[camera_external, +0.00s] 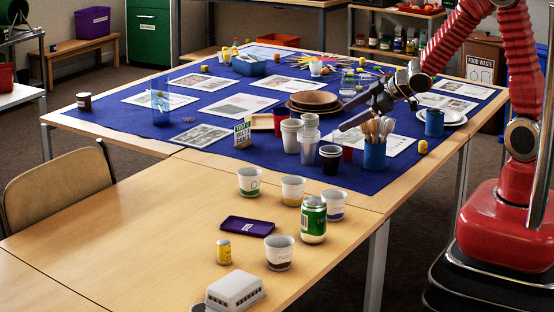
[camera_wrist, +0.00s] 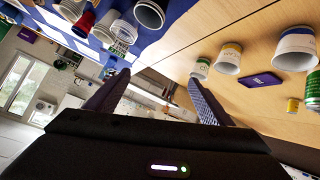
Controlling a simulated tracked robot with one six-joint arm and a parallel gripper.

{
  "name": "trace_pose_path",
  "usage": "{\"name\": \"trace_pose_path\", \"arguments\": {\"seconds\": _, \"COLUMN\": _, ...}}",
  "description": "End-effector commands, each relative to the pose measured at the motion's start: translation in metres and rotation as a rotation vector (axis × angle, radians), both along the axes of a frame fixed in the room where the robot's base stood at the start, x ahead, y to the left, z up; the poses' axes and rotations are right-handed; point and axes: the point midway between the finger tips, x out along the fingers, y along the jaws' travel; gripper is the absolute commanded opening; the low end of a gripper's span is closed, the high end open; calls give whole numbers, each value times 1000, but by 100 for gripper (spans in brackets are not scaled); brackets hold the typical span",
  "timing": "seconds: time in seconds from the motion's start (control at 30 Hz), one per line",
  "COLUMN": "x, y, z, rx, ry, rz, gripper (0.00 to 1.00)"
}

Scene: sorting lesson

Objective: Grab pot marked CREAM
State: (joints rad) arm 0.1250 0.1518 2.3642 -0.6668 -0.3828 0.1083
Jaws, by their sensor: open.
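Several small white pots with coloured bands stand on the bare wooden table: a green-banded pot (camera_external: 249,181), a yellow-banded pot (camera_external: 293,191), a blue-banded pot (camera_external: 335,204) and a brown-banded pot (camera_external: 280,252). Their lettering is too small to read, so I cannot tell which one says CREAM. In the wrist view the green-banded (camera_wrist: 200,68), yellow-banded (camera_wrist: 228,58) and blue-banded (camera_wrist: 295,50) pots show at the upper right, tilted with the picture. My gripper (camera_external: 350,114) is open and empty above the blue cloth, behind the pots. Its fingers (camera_wrist: 158,78) have nothing between them.
A green can (camera_external: 313,220) stands beside the blue-banded pot. Stacked cups (camera_external: 308,140) and a blue utensil holder (camera_external: 374,156) stand near my gripper. The table's left front is clear.

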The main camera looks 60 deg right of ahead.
Motion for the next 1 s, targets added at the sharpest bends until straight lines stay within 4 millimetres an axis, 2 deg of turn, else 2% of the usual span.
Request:
{"name": "trace_pose_path", "arguments": {"seconds": 0.03, "x": 4, "y": 5, "z": -12, "rx": 13, "ry": -3, "rz": 28, "gripper": 75}}
{"name": "trace_pose_path", "arguments": {"seconds": 0.3, "x": 14, "y": 39, "z": -59, "rx": 110, "ry": -43, "rz": 189, "gripper": 75}}
{"name": "trace_pose_path", "arguments": {"seconds": 0.6, "x": 1, "y": 80, "z": -107, "rx": 277, "ry": -75, "rz": 358, "gripper": 75}}
{"name": "trace_pose_path", "arguments": {"seconds": 0.8, "x": -12, "y": 99, "z": -125, "rx": 380, "ry": -89, "rz": 433, "gripper": 75}}
{"name": "trace_pose_path", "arguments": {"seconds": 1.0, "x": -16, "y": 103, "z": -127, "rx": 406, "ry": -96, "rz": 451, "gripper": 75}}
